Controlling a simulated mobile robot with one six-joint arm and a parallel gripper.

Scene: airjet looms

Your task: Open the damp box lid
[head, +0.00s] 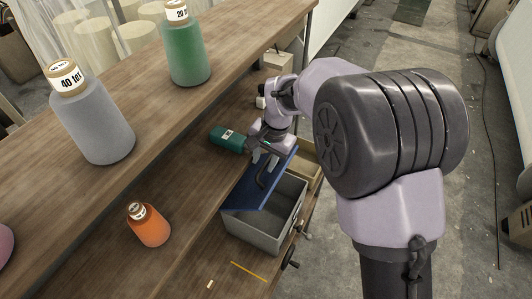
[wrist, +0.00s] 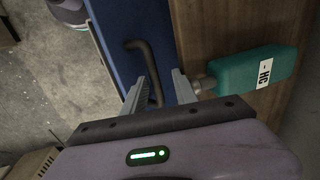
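The damp box (head: 262,229) is a grey open-topped box on the lower wooden shelf. Its blue lid (head: 240,195) sits at a slant on the box's left side, and part of the grey interior shows. A dark bar handle (head: 263,172) is on the lid. In the wrist view the blue lid (wrist: 116,22) and its handle (wrist: 147,62) are close up. My gripper (wrist: 161,80) has its fingers apart, with the lower part of the handle between them. Whether either finger touches the handle cannot be told. In the head view my gripper (head: 264,155) is at the lid's upper end.
A green bottle (head: 228,139) lies close beside my gripper, also seen in the wrist view (wrist: 250,72). An orange cone (head: 149,225) stands on the lower shelf. Grey (head: 95,125) and green (head: 186,50) cones stand on the upper shelf. Dark knobs (head: 291,264) project near the box.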

